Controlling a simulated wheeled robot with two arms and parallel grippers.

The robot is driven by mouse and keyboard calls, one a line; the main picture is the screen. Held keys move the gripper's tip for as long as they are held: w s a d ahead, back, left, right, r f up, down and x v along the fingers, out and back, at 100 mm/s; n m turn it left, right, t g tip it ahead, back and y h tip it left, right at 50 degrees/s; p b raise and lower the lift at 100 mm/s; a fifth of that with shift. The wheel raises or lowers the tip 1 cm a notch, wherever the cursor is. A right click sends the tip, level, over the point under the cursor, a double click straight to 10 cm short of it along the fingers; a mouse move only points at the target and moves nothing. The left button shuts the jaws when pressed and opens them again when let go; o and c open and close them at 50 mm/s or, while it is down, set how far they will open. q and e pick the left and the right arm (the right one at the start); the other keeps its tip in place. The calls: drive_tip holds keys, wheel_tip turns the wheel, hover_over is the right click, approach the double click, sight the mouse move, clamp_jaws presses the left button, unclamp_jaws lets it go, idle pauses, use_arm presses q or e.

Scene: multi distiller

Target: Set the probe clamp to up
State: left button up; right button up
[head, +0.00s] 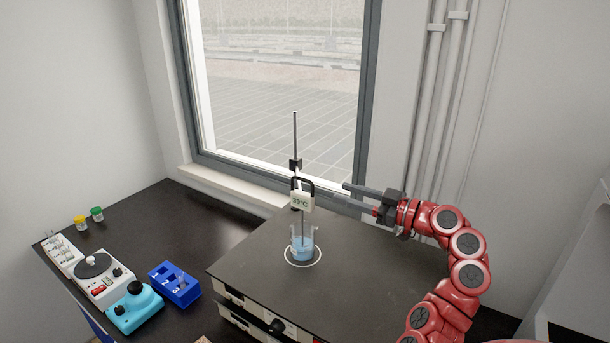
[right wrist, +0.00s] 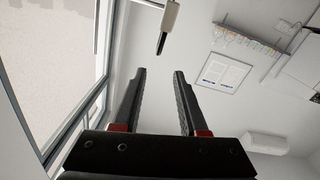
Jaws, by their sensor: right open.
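The probe clamp is a small black block (head: 295,165) on a thin upright metal rod (head: 295,130). Below it hangs the probe, a pale box (head: 302,201) reading about 39°C with a black loop handle (head: 303,182) on top. Its thin stem reaches down into a beaker of blue liquid (head: 302,249). My right gripper (head: 336,193) is open and empty, to the right of the probe handle, with its fingers pointing left. In the right wrist view, a pale part with a dark tip (right wrist: 170,16) shows beyond the open fingers (right wrist: 160,72); I cannot tell which part it is. My left gripper is out of view.
The beaker stands in a white ring on a dark raised platform (head: 350,265). To the left on the black bench are a blue tube rack (head: 174,284), a turquoise device (head: 134,306), a white device (head: 95,278) and two small capped jars (head: 97,214). A window (head: 280,90) is behind.

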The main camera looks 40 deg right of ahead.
sight(305, 180)
drive_tip(key=p+x, duration=0.4)
drive_tip(key=x, duration=0.7)
drive_tip(key=shift+d+r, duration=0.1)
drive_tip(key=shift+r, duration=0.05)
drive_tip(key=shift+w+f, duration=0.2)
drive_tip(key=shift+w, duration=0.6)
drive_tip(key=shift+a, duration=0.2)
drive_tip(key=shift+c, duration=0.3)
clamp_jaws()
